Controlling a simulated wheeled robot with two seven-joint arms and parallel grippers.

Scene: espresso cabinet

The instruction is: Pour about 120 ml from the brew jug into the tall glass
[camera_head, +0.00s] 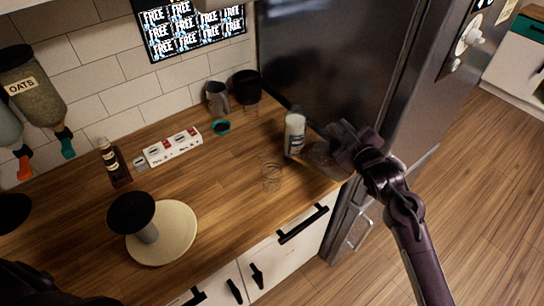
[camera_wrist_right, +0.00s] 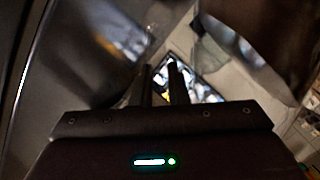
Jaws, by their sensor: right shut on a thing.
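The brew jug (camera_head: 325,160) is a see-through brownish vessel at the counter's right end. It looks tilted and partly hidden behind my right gripper (camera_head: 345,145), which is shut on it. The tall glass (camera_head: 271,174) is clear and stands upright on the counter, left of the jug and apart from it; its contents are too faint to tell. In the right wrist view my fingers (camera_wrist_right: 160,85) are close together; what they hold is too dark to make out there. My left gripper does not show.
A white bottle (camera_head: 295,135) stands just behind the glass and jug. A tall dark fridge (camera_head: 330,60) rises behind the jug. Bare counter lies left of the glass.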

